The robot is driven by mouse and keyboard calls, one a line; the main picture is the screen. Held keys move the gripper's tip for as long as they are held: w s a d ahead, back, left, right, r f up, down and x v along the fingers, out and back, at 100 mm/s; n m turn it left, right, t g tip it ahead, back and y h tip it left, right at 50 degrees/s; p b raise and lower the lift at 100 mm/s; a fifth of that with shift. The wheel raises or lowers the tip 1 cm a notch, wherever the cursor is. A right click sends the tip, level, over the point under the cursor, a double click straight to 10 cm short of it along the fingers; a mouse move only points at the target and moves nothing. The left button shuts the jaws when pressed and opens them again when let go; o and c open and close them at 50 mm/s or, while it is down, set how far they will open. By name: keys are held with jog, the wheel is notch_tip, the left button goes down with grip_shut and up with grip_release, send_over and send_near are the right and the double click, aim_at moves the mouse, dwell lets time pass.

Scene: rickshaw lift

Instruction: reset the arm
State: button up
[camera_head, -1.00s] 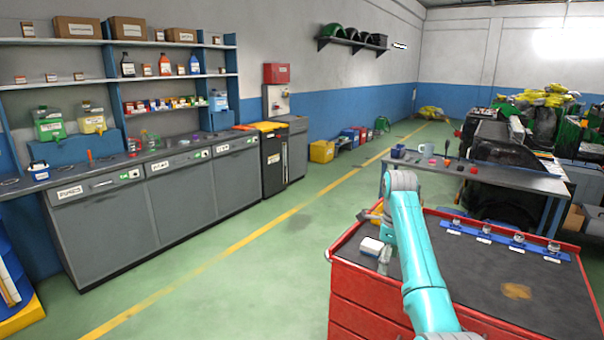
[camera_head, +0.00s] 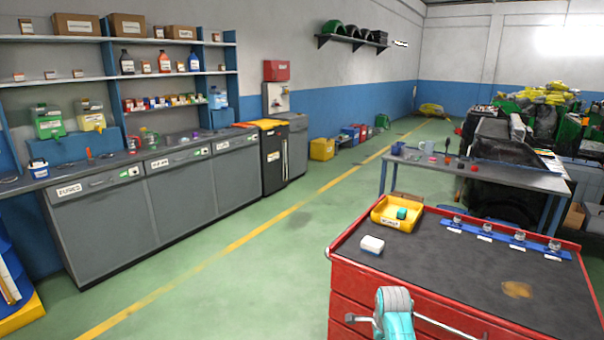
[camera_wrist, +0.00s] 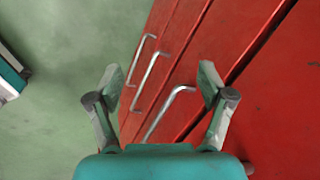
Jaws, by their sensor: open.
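My arm (camera_head: 394,314) shows only as a short teal piece with a grey joint at the bottom of the head view, in front of the red tool cabinet (camera_head: 350,290). My gripper (camera_wrist: 158,82) is open in the wrist view, its two fingers wide apart with nothing between them. Beyond the fingers are the red drawer fronts and metal handles (camera_wrist: 150,80) of the cabinet. The gripper itself is hidden in the head view.
A workbench (camera_head: 480,174) stands behind. Green floor (camera_head: 270,270) to the left is clear.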

jog(key=s+a+f+n+t, duration=0.1)
jog(key=s+f+n+t, duration=0.15)
jog(key=s+f, duration=0.7)
jog(key=s+a+f+n+t, duration=0.15)
jog(key=s+f+n, duration=0.25)
jog(key=s+f, duration=0.55)
jog(key=s+r+n+t, duration=0.2)
jog(key=s+r+n, duration=0.1)
jog(key=s, duration=1.1)
jog(key=s+a+r+n+t, duration=0.1)
jog(key=s+r+n, duration=0.3)
jog(key=s, duration=0.5)
jog(key=s+r+n+t, duration=0.1)
jog(key=s+r+t, duration=0.1)
jog(key=s+r, duration=0.5)
jog(key=s+r+n+t, duration=0.1)
jog(key=s+r+n, duration=0.1)
jog(key=s+r, duration=0.4)
jog(key=s+r+n+t, duration=0.1)
jog(key=s+r+n, duration=0.2)
jog(key=s+r, duration=0.3)
notch_tip(320, 180, up, 5)
jog(key=shift+s+a+r+t, duration=0.15)
jog(key=shift+s+r+t, duration=0.05)
jog(key=shift+t, duration=0.1)
